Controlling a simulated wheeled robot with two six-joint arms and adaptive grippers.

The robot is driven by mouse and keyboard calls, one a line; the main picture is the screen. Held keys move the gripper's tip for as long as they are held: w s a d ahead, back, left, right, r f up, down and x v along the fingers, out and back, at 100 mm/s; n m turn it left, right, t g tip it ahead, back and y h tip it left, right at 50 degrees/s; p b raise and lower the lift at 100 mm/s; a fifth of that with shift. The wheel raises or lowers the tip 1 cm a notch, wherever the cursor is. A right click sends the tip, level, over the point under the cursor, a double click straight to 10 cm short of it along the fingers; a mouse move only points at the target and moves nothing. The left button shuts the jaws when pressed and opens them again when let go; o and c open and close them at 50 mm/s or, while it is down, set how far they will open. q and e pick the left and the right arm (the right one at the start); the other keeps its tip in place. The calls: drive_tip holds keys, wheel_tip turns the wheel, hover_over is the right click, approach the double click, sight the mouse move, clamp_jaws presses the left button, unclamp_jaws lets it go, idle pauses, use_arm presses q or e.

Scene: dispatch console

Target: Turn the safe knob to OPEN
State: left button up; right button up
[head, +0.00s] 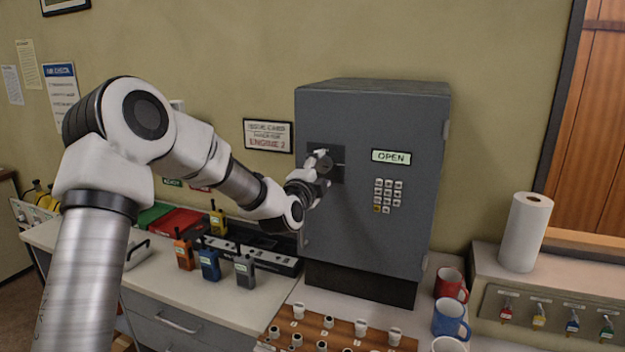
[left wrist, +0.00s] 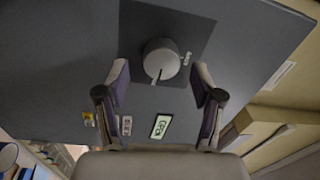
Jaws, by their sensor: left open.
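The grey safe (head: 365,235) stands against the wall, its door facing me. In the left wrist view its round knob (left wrist: 160,56) sits on a dark square plate (left wrist: 190,28). My left gripper (head: 322,163) is open in front of the knob. In the left wrist view its fingers (left wrist: 160,88) are apart on either side, short of touching it. My right gripper is out of view.
A keypad (head: 388,196) is on the safe door. Several handheld radios (head: 208,264) stand on the left counter. A wooden rack (head: 345,328) of stamps is in front of the safe. Mugs (head: 450,318) and a paper roll (head: 525,232) are at right.

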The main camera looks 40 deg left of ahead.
use_arm(q)
drive_tip(key=v, duration=1)
drive_tip(key=shift+d, duration=0.1)
drive_tip(key=shift+s, duration=0.15)
